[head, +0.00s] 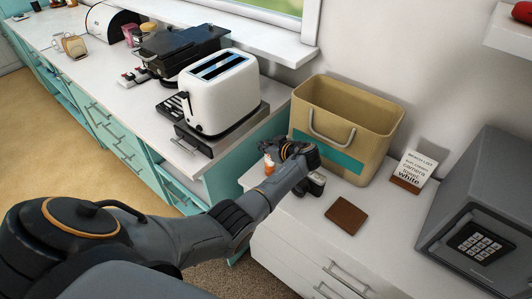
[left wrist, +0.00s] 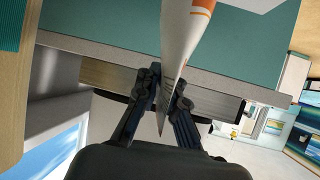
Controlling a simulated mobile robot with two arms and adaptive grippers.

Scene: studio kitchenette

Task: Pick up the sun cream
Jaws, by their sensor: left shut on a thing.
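The sun cream (head: 268,167) is a small white and orange tube. In the head view it shows at the fingertips of my left gripper (head: 280,153), at the left end of the white drawer top, in front of the tan bag. In the left wrist view the sun cream (left wrist: 184,40) is a large white tube with orange print near its top edge. Its narrow end lies between the two fingers of my left gripper (left wrist: 167,92), which are shut on it. I cannot tell whether the tube is clear of the surface. My right gripper is in neither view.
The tan bag (head: 365,104) with a teal band stands behind my gripper. A small camera (head: 316,184) lies close by on its right. A brown wallet (head: 346,215), a list card (head: 412,170) and a grey safe (head: 485,215) are further right. A white toaster (head: 222,92) stands on the left counter.

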